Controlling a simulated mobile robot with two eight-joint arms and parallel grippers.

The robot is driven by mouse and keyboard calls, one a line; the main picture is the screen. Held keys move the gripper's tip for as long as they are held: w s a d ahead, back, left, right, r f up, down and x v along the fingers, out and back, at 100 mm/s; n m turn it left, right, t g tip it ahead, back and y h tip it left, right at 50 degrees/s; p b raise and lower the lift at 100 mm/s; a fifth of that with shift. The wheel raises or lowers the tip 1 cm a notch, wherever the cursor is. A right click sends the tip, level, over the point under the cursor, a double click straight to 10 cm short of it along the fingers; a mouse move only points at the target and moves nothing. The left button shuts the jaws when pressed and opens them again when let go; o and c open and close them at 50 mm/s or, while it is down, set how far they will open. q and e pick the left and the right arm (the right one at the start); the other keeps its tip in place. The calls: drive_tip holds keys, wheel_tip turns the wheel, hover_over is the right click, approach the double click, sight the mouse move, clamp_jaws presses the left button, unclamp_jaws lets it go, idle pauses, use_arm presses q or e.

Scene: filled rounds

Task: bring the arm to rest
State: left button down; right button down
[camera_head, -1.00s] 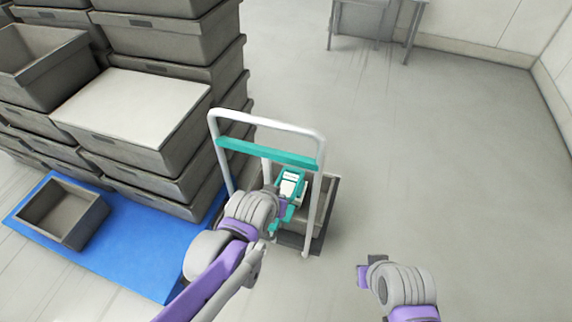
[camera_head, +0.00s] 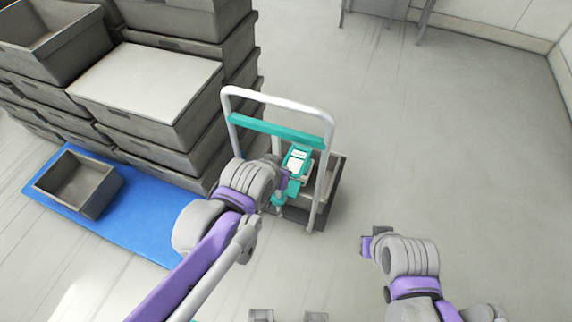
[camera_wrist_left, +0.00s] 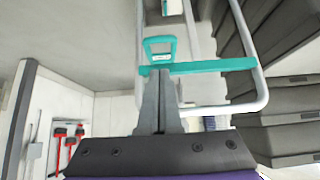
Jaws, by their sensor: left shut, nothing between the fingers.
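My left arm comes in from the lower left in the head view. Its gripper is largely hidden there behind my own wrist, in front of the cart. In the left wrist view the left gripper (camera_wrist_left: 161,82) is shut and empty, its fingers together. Beyond the fingertips is the teal bar of the cart handle (camera_wrist_left: 215,66). My right gripper (camera_head: 368,245) is over bare floor at the lower right of the head view; its fingers are too small to judge.
A cart with a white frame (camera_head: 329,150) and teal crossbar stands close to my left wrist, with a teal-and-white item (camera_head: 297,160) at it. Grey crates (camera_head: 165,125) are stacked left. An open grey bin (camera_head: 105,196) sits on a blue mat (camera_head: 140,225). Floor at right is clear.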

use_arm(q)
drive_tip(key=shift+v, duration=2.35)
drive_tip(key=s+a+f+n+g+y, duration=0.2)
drive_tip(key=s+a+f+n, duration=0.1)
drive_tip(key=s+a+f, duration=0.6)
drive_tip(key=s+a, duration=0.1)
drive_tip(key=a, duration=0.3)
drive_tip(key=shift+s+a+n+y+p, duration=0.2)
drive_tip(key=shift+s+n+y+p, duration=0.1)
drive_tip(key=shift+s, duration=0.05)
